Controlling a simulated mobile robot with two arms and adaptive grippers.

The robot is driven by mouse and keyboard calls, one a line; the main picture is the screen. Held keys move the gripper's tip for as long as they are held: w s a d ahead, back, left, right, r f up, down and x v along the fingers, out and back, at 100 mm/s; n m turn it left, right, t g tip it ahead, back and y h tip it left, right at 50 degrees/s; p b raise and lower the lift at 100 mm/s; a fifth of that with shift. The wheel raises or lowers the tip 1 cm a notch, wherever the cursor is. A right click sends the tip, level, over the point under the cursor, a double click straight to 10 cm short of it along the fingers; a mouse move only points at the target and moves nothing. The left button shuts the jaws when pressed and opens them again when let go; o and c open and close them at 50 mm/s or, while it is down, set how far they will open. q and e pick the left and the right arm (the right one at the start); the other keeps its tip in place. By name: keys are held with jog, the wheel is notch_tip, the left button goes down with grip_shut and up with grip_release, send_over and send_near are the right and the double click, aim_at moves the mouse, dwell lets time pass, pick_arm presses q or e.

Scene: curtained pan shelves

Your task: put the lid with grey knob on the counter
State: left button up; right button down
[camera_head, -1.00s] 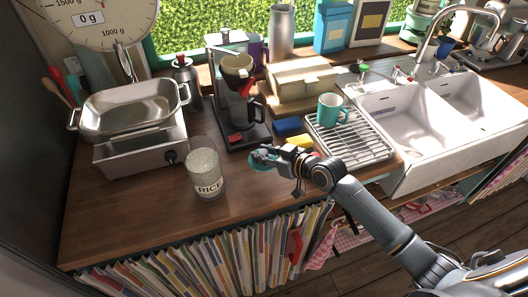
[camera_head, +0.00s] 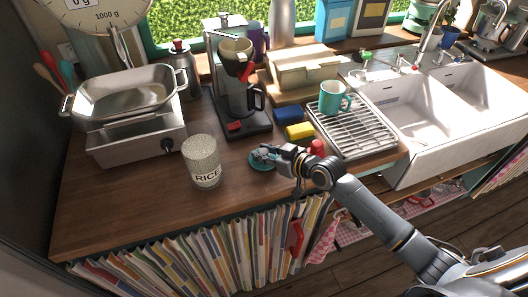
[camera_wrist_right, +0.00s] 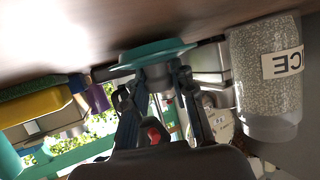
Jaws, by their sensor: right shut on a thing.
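The teal lid (camera_head: 262,161) is at the counter, right of the rice jar. Its grey knob is mostly hidden by my right gripper (camera_head: 272,153). In the right wrist view, which is upside down, the fingers (camera_wrist_right: 160,78) are shut on the knob under the teal disc (camera_wrist_right: 155,52). The disc lies flat, very close to the brown counter (camera_wrist_right: 130,22); I cannot tell whether it touches. My left gripper is not in view.
The rice jar (camera_head: 202,163) stands left of the lid. Behind are the coffee maker (camera_head: 240,95), a blue sponge (camera_head: 288,114) and a yellow sponge (camera_head: 299,131). The drying rack (camera_head: 355,128) with a teal mug (camera_head: 333,98) is to the right. The front-left counter is free.

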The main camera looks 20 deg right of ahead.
jog(key=shift+f, duration=0.2)
jog(key=c, duration=1)
grip_release()
jog(key=c, duration=0.4)
jog(key=shift+s+d, duration=0.1)
jog(key=shift+p+v, duration=0.95)
jog(key=shift+v, duration=0.75)
jog(key=shift+p+v, duration=0.5)
jog(key=shift+v, duration=0.25)
jog(key=shift+p+v, duration=2.6)
jog(key=shift+v, duration=2.7)
